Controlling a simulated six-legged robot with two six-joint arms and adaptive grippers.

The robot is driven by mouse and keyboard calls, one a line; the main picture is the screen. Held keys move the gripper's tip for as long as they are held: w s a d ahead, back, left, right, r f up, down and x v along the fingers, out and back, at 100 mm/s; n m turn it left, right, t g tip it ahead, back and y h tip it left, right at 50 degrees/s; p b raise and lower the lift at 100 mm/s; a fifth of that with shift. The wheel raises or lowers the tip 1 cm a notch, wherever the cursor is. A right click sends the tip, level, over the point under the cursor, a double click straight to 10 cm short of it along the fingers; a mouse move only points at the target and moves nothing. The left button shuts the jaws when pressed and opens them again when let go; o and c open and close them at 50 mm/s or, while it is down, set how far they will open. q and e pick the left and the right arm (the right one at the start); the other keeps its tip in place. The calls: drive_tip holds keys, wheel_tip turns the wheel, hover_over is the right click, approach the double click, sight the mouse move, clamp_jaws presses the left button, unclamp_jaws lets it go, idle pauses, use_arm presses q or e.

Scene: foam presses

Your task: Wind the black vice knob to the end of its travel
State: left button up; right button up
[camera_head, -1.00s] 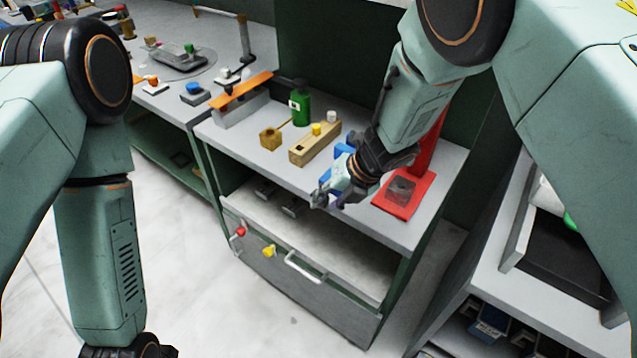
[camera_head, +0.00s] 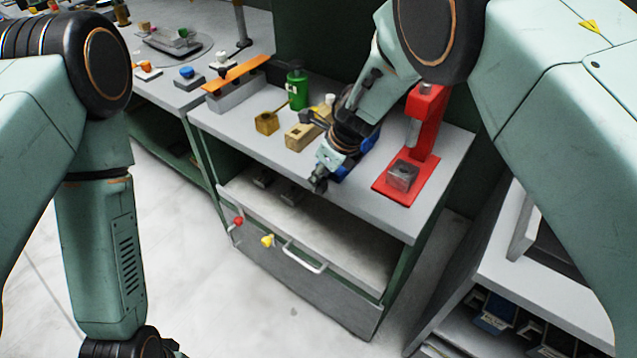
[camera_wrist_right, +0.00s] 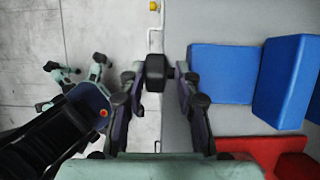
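The black vice knob (camera_wrist_right: 157,72) shows in the right wrist view, between the fingertips of my right gripper (camera_wrist_right: 158,92). A gap shows between the knob and the left finger; on the right side the knob's stem runs close to the other finger, and I cannot tell if they touch. The blue vice (camera_wrist_right: 222,72) lies to the right of the knob, with a second blue block (camera_wrist_right: 287,82) beyond. In the head view my right gripper (camera_head: 319,181) points down at the bench's front edge. The arm covers most of the vice (camera_head: 369,142) and the knob is hidden.
A red press (camera_head: 405,195) stands right of the vice. A wooden block (camera_head: 303,137), a brass-coloured cube (camera_head: 266,122) and a green bottle (camera_head: 297,90) stand to the left. A drawer with a pale handle (camera_head: 304,257) is below the bench's front edge.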

drive_tip(key=shift+a+f, duration=0.1)
drive_tip(key=shift+f, duration=0.35)
drive_tip(key=shift+s+a+b, duration=0.1)
drive_tip(key=shift+a+b, duration=0.3)
drive_tip(key=shift+a, duration=0.2)
drive_tip(key=shift+w+d+f, duration=0.2)
drive_tip(key=shift+d, duration=0.15)
drive_tip(key=shift+c, duration=1)
drive_tip(key=shift+s+a+r, duration=0.15)
drive_tip(key=shift+a, duration=0.05)
drive_tip(key=c, duration=0.4)
drive_tip(key=shift+d, duration=0.15)
clamp_jaws()
